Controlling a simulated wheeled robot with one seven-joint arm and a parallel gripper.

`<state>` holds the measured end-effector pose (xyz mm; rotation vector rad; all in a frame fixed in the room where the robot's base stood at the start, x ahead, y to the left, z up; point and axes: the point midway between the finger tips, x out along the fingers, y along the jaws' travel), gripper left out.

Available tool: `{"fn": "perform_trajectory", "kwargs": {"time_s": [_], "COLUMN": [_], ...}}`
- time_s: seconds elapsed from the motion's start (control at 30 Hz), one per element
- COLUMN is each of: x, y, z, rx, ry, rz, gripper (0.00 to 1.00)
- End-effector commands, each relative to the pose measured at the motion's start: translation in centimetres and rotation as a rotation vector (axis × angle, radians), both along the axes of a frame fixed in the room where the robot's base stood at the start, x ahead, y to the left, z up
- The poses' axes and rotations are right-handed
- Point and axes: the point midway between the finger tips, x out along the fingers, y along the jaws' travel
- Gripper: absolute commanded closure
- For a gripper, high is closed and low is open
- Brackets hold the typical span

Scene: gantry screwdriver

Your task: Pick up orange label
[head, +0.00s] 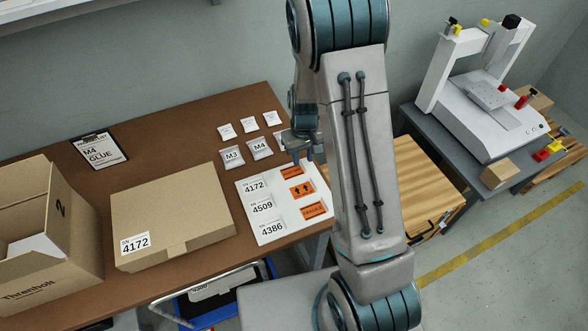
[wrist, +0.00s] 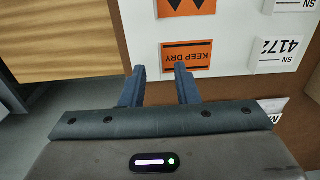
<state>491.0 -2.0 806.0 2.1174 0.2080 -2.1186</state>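Three orange labels lie in a column on a white board (head: 281,196) near the table's right edge. The far label (head: 292,171) is partly hidden by my gripper in the head view; the wrist view shows it as a KEEP DRY label (wrist: 187,54). The middle label with arrows (head: 301,190) also shows at the top of the wrist view (wrist: 187,6). The near label reads FRAGILE (head: 313,210).
White number labels (head: 262,207) lie left of the orange ones. Small bags (head: 260,149) lie behind the board. A closed carton (head: 170,205), an open box (head: 85,240) and a clipboard (head: 99,150) are further left. A wooden-topped bench (head: 425,180) stands to the right.

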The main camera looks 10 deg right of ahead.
Motion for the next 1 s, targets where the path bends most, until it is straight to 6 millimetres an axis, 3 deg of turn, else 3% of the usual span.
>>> {"fn": "perform_trajectory", "kwargs": {"time_s": [0.2,0.47,0.57,1.0], "x": [0.0,0.0,0.0,0.0], "y": [0.0,0.0,0.0,0.0], "z": [-2.1,-2.3,-2.3,-2.2], "rx": [0.0,0.0,0.0,0.0], "ry": [0.001,0.0,0.0,-0.001], "rz": [-0.001,0.0,0.0,0.0], "gripper": [0.72,0.72,1.0,1.0]}}
